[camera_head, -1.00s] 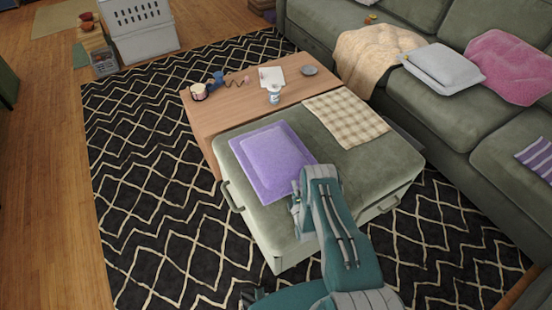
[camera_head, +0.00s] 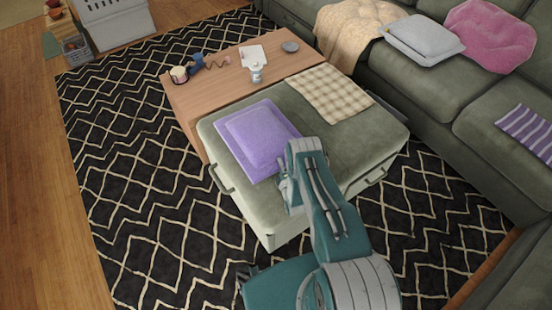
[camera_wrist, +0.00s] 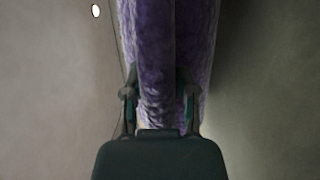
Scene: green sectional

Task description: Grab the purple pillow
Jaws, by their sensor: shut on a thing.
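The purple pillow (camera_head: 259,136) lies on the green ottoman (camera_head: 350,135), near its left side. My gripper (camera_head: 287,183) is at the pillow's near right corner in the head view. In the wrist view my gripper (camera_wrist: 158,105) is shut on the purple pillow (camera_wrist: 165,45), whose fabric runs up between the two fingers. The fingertips are partly hidden by the pillow there. I cannot tell whether the pillow is lifted off the ottoman.
A checked cloth (camera_head: 328,94) lies on the ottoman. A wooden table (camera_head: 215,88) with cups and small items stands behind it. The green sofa (camera_head: 410,85) holds a grey pillow (camera_head: 422,38), a pink pillow (camera_head: 490,35) and a striped cloth (camera_head: 528,131). Patterned rug (camera_head: 140,200) is open at left.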

